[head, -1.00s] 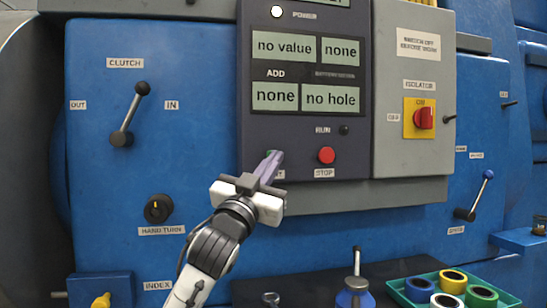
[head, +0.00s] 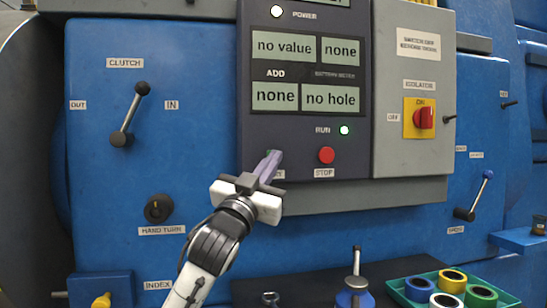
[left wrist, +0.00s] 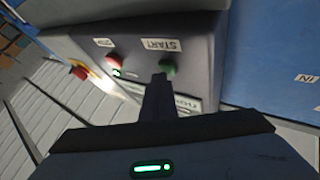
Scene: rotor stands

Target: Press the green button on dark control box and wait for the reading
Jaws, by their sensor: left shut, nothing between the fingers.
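The dark control box (head: 303,135) is in the middle of the head view. Its displays read "no value", "none", "none" and "no hole". The green button (left wrist: 167,67) shows in the left wrist view beside the START label; in the head view my fingers mostly hide it. My left gripper (head: 272,157) is shut and empty, its fingertips at the button. The left wrist view also shows the fingertips over the button's edge; I cannot tell how far it is pushed in. The RUN lamp (head: 345,130) glows green. My right gripper is not in view.
The red STOP button (head: 326,155) is just right of my fingers. A grey box (head: 413,150) with a red isolator switch (head: 424,117) stands beside the control box. A clutch lever (head: 129,115) is at left. A green tray (head: 398,290) of coloured rings sits lower right.

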